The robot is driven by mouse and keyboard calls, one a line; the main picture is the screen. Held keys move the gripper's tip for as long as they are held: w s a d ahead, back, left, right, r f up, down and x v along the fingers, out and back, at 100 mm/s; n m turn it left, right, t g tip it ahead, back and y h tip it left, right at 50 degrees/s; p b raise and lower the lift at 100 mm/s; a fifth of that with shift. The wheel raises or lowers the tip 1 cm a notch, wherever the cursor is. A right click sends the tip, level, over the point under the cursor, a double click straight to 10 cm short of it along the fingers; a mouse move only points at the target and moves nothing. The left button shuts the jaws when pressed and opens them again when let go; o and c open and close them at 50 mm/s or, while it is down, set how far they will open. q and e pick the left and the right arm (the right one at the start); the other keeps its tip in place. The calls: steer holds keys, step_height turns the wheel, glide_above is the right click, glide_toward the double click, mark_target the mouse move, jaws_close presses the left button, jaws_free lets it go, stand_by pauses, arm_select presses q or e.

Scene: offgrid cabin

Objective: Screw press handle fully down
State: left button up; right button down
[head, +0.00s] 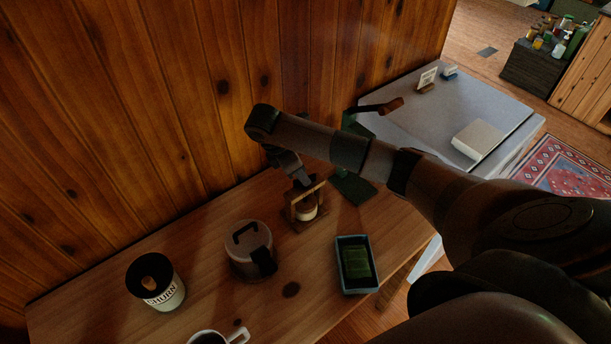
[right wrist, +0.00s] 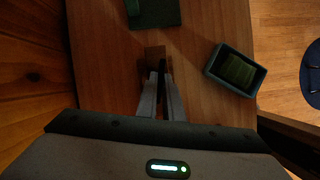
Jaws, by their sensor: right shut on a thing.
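A small wooden screw press (head: 293,208) stands on the wooden table, with a pale round piece (head: 307,211) inside its frame. My right gripper (head: 304,184) points down at the top of the press. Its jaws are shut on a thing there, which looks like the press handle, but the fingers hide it. In the right wrist view the fingers (right wrist: 161,72) are close together, with a brown wooden part of the press (right wrist: 155,52) just beyond their tips. How far down the handle sits cannot be told. My left gripper is not in view.
A green crank device (head: 352,187) stands close behind the press, partly hidden by my arm. A teal tray (head: 358,288) with green contents is in front right. A lidded pot (head: 246,262), a labelled canister (head: 168,294) and a white mug (head: 238,336) stand left. A wood wall backs the table.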

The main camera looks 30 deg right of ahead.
stand_by(0.5)
steer(key=shift+r+m+g+p, duration=0.1)
steer(key=shift+m+g+p, duration=0.2)
steer(key=shift+m+p, duration=0.4)
steer(key=shift+w+m, duration=0.1)
steer(key=shift+m, duration=0.4)
steer(key=shift+d+m+g, duration=0.1)
steer(key=shift+m+g, duration=0.2)
steer(key=shift+m, duration=0.1)
steer(key=shift+y, duration=0.3)
steer(key=shift+m, duration=0.4)
steer(key=m+g, duration=0.1)
steer(key=m, duration=0.2)
steer(key=shift+w+y, duration=0.1)
steer(key=shift+y, duration=0.3)
steer(key=c, duration=1.9)
jaws_free()
